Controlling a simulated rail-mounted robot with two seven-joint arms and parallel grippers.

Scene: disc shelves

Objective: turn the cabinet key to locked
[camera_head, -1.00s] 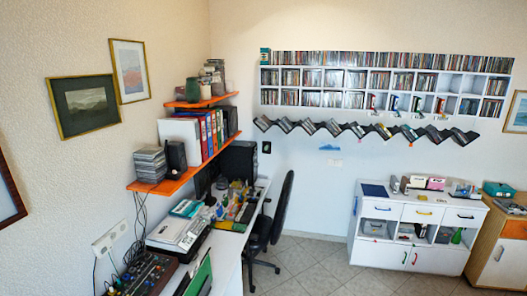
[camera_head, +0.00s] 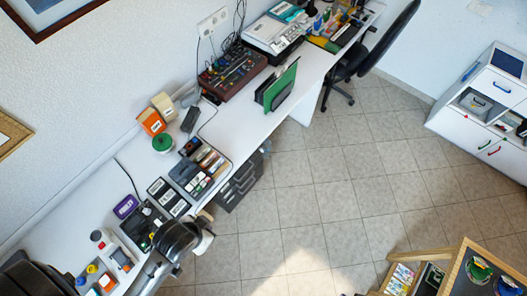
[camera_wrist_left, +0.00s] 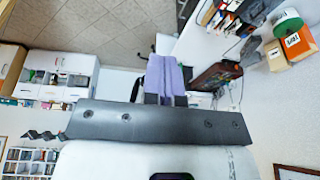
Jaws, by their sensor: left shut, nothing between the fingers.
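A white cabinet (camera_head: 465,122) stands at the right edge of the head view, cut off by the frame, with coloured handles on its drawers and doors. A white cabinet also shows small at the left of the left wrist view (camera_wrist_left: 50,68). I cannot make out a key on it in either view. In the left wrist view my left gripper (camera_wrist_left: 161,60) has its pale lilac fingers together, with nothing between them. It is well away from the cabinet. In the head view my dark arm reaches over the near desk; its fingertips cannot be made out. My right gripper is not in view.
A long white desk (camera_head: 228,128) runs along the wall, holding a mixer (camera_head: 232,75), trays of discs and a green panel (camera_head: 280,85). A black chair (camera_head: 365,60) stands beyond it. A wooden unit (camera_head: 447,278) is at the lower right. Tiled floor between is free.

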